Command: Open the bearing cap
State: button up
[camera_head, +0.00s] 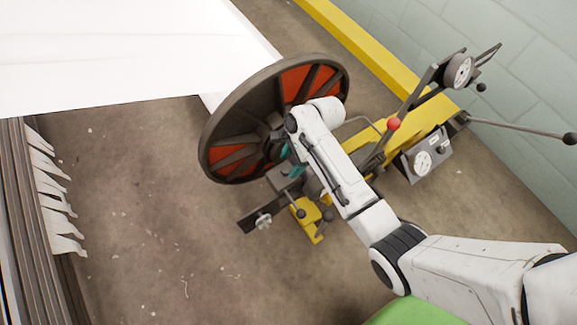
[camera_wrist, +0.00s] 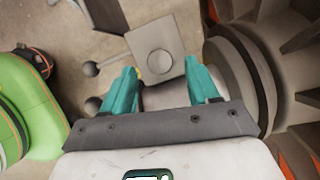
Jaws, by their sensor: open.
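The bearing cap appears as a grey block at the hub of the large wheel in the head view (camera_head: 282,180). In the wrist view the cap (camera_wrist: 155,38) is a squarish grey plate with a round boss, just beyond my fingertips. My gripper has teal fingers in the head view (camera_head: 289,162), over the hub. In the wrist view my gripper (camera_wrist: 163,82) is open, its fingers spread either side of a pale shaft-like part, with nothing clearly clamped. Whether the fingers touch the cap cannot be told. Part of the cap is hidden by my arm in the head view.
The large grey wheel with orange panels (camera_head: 305,80) stands close to my gripper. Black ball-knob levers (camera_wrist: 90,69) stick out left of the cap. A yellow stand (camera_head: 306,222), a red-knobbed lever (camera_head: 393,124) and a gauge box (camera_head: 424,160) are nearby. Floor is open at left.

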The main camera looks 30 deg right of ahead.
jog(key=shift+x, duration=1.3)
grip_shut()
